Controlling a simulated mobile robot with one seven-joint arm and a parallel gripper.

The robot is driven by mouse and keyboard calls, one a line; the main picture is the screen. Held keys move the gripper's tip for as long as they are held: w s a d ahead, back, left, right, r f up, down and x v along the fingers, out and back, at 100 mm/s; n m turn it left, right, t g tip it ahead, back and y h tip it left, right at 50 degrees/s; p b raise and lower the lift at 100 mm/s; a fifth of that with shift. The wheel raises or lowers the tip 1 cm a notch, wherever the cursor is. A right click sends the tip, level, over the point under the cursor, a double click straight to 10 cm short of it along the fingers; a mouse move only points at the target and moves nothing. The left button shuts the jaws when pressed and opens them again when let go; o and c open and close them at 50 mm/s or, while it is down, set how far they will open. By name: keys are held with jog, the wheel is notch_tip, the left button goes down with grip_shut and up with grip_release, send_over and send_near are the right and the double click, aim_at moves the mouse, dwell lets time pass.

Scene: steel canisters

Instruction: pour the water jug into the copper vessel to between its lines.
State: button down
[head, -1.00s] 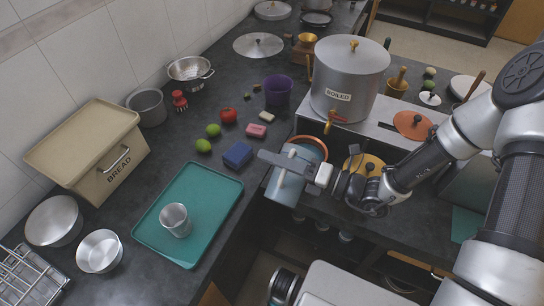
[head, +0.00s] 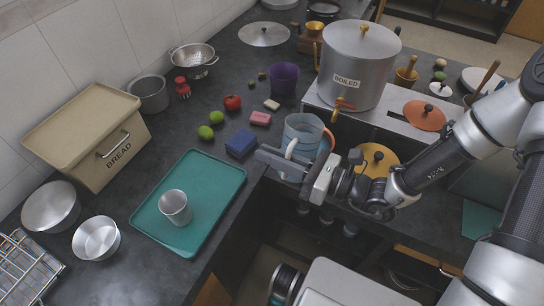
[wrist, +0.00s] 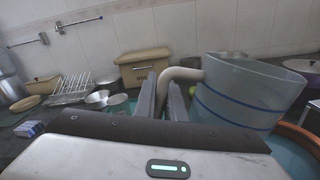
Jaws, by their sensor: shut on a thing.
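The water jug (head: 303,129) is a translucent, pale blue vessel with a white handle, at the counter edge in the head view. In the wrist view the jug (wrist: 245,97) shows dark blue bands and looks close to upright. My gripper (head: 268,157) is shut on its handle; the fingers also show in the wrist view (wrist: 162,98). The copper vessel shows as an orange rim (head: 329,142), just behind and right of the jug, which hides most of it. Its rim (wrist: 302,136) also shows at lower right in the wrist view. I cannot tell either water level.
A big steel pot marked BOILED (head: 354,72), with a tap, stands behind. A blue sponge (head: 241,143), limes and a tomato lie to the left. A teal tray (head: 215,176) holds a steel cup (head: 175,206). A bread box (head: 95,140) stands far left.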

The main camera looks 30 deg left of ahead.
jog(key=shift+r+n, duration=0.3)
jog(key=shift+r, duration=0.3)
notch_tip(320, 180, up, 3)
jog(key=p, duration=0.3)
